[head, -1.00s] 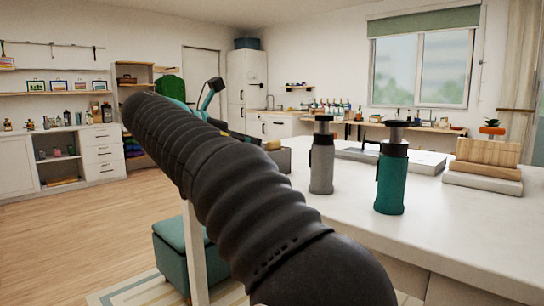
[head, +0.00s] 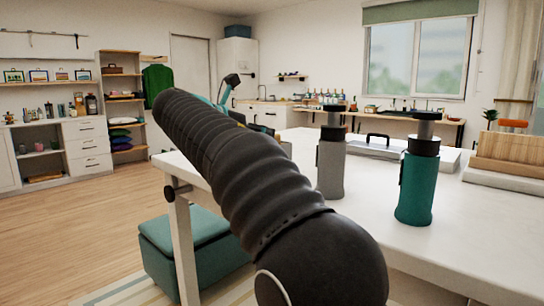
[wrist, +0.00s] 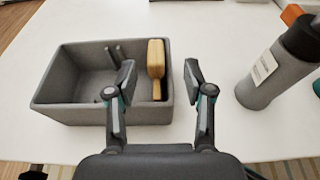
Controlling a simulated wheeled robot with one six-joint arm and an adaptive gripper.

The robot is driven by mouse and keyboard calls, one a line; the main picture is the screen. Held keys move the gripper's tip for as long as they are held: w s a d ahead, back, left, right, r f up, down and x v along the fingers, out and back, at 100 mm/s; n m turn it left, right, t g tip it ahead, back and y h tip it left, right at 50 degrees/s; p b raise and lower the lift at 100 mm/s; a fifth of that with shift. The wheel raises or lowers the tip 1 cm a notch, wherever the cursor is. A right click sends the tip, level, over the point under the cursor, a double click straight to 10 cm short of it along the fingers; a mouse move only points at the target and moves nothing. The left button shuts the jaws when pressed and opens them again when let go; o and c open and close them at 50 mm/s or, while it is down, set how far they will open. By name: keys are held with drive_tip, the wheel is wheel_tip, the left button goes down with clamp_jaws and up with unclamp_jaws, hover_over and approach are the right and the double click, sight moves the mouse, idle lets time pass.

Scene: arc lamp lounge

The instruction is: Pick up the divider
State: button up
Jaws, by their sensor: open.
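In the wrist view a grey open bin (wrist: 75,112) stands on the white table. Inside it, a grey two-pronged piece (wrist: 114,53) shows at the back; it may be the divider, but I cannot tell for sure. A wooden-handled tan item (wrist: 156,58) stands in the bin's right part. My gripper (wrist: 160,76) is open, its left finger over the bin and its right finger just past the bin's right wall. Nothing is between the fingers in their grip. In the head view my dark arm hides the gripper and most of the bin.
A grey bottle (head: 331,165) stands right of the bin; it also shows in the wrist view (wrist: 270,78). A teal bottle (head: 416,187) and stacked boards (head: 508,160) are farther right on the table (head: 365,225). A teal stool (head: 190,250) is at the table's left.

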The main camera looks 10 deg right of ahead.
drive_tip(key=shift+x, duration=3.15)
drive_tip(key=shift+w+a+f, duration=0.1)
drive_tip(key=shift+w+a, duration=0.1)
drive_tip(key=shift+a, duration=0.05)
clamp_jaws()
